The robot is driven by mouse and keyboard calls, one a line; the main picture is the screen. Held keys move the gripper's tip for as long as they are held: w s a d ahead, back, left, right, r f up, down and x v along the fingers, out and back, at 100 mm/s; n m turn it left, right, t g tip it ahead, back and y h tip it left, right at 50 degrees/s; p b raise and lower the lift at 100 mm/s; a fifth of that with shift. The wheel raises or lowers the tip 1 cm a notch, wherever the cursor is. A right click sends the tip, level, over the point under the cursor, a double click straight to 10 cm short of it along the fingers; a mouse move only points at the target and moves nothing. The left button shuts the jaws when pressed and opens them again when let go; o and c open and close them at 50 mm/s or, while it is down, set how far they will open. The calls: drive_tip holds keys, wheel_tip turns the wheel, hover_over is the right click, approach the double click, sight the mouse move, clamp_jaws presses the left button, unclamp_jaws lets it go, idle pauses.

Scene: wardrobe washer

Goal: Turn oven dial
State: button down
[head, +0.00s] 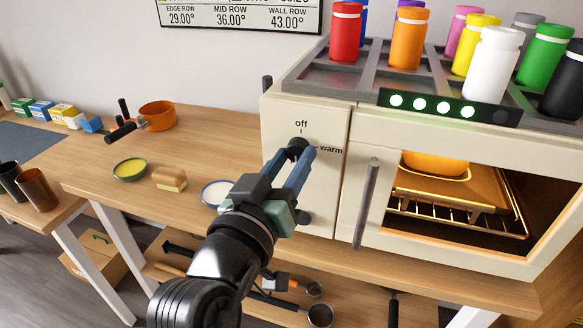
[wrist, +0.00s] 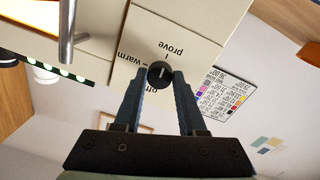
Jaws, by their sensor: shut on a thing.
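The cream oven (head: 275,125) stands on the right of the wooden counter. Its black round dial (head: 296,144) is on the left front panel, below the label "off" and left of the label "warm". My gripper (head: 299,152) reaches the panel with its two blue-grey fingers on either side of the dial, shut on it. In the wrist view the dial (wrist: 160,73) sits between the fingertips, with a short pale mark on its face. The labels "off", "warm" and "prove" appear upside down around it. I cannot tell exactly which label the mark points to.
The oven door handle (head: 367,205) stands out right of the dial. An orange bowl (head: 436,163) shows behind the oven window. Several coloured jars stand on the oven top. A white dish (head: 212,190), bread (head: 169,179) and orange pan (head: 157,114) are on the counter to the left.

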drive_tip(key=shift+m, duration=0.6)
drive_tip(key=shift+c, duration=2.4)
unclamp_jaws()
drive_tip(key=v, duration=1.3)
drive_tip(key=shift+b, duration=0.4)
